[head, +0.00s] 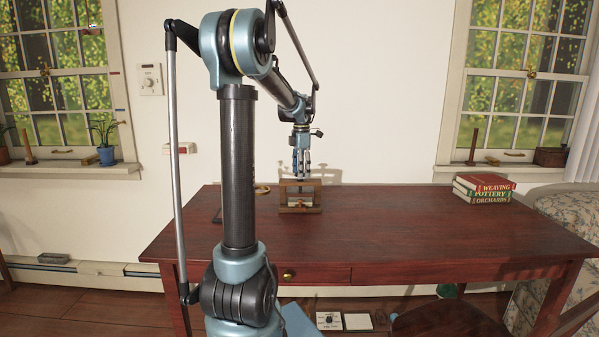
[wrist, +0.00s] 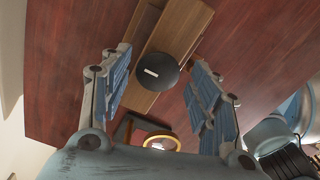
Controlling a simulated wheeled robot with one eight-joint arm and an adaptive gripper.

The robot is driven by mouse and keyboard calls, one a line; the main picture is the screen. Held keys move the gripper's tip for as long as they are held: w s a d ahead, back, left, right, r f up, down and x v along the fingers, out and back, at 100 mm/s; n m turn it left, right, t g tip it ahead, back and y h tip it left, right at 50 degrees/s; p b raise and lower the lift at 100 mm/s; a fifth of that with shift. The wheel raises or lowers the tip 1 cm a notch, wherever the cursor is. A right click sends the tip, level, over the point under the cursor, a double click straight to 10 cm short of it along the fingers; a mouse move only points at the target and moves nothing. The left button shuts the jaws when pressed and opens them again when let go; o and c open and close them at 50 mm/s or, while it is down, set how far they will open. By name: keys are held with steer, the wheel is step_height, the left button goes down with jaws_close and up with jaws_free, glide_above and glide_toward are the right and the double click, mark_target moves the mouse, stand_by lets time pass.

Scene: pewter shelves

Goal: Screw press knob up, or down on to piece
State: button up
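The small wooden press (head: 300,208) stands on the red-brown table (head: 400,230), near its back edge. In the wrist view its wooden top bar (wrist: 182,28) runs diagonally, with a dark round knob (wrist: 160,72) carrying a short white mark. My gripper (head: 301,172) points down right above the press. In the wrist view my gripper (wrist: 159,62) has its two blue-padded fingers spread, one on each side of the knob, with clear gaps to it. The knob's height relative to the fingertips is hard to tell. The piece in the press is too small to make out.
A brass-coloured ring (wrist: 162,142) lies beside the press, in front of a dark block-like thing (wrist: 125,128). Several stacked books (head: 484,188) sit at the table's right end. The tabletop between press and books is clear. A chair (head: 450,322) stands in front.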

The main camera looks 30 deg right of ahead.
stand_by(0.3)
step_height(320, 180, up, 12)
stand_by(0.6)
steer(key=shift+w, duration=0.1)
stand_by(0.3)
